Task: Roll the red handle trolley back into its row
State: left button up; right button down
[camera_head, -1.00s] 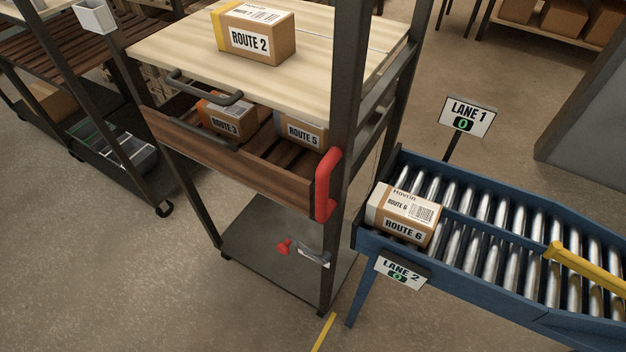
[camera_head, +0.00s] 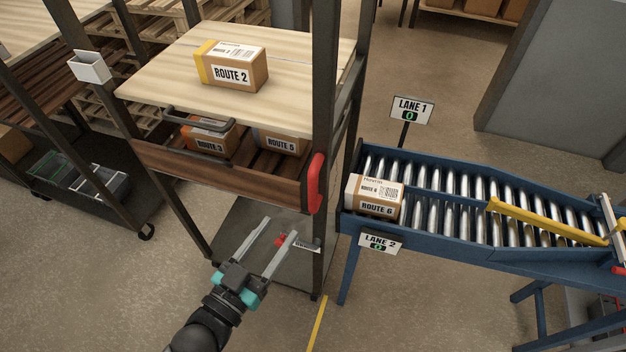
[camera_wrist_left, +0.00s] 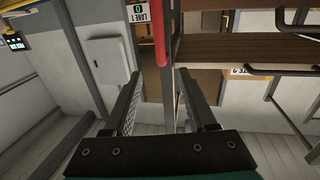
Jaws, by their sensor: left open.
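The trolley (camera_head: 322,130) has a dark metal frame, a pale wooden top and a brown slatted tray below it. Its red handle (camera_head: 315,185) stands upright on the near right post. My left gripper (camera_head: 281,227) is open and empty, in front of the trolley, lower than the handle and to its left in the head view. In the left wrist view the red handle (camera_wrist_left: 159,32) shows beyond the gap between the open fingers (camera_wrist_left: 160,78), apart from them. A small red knob (camera_head: 281,240) low on the trolley is partly hidden by the fingers. My right gripper is out of view.
A ROUTE 2 box (camera_head: 236,70) sits on the trolley top; ROUTE 3 (camera_head: 209,138) and ROUTE 5 (camera_head: 282,143) boxes lie in its tray. A blue roller conveyor (camera_head: 470,248) with a ROUTE 6 box (camera_head: 374,196) stands close at right. Another trolley (camera_head: 120,215) stands at left.

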aim_at(311, 186)
pick_arm(q)
jog(key=x, duration=1.4)
jog(key=shift+w+f, duration=0.1)
jog(key=shift+w, duration=0.05)
grip_shut()
dwell(1.0)
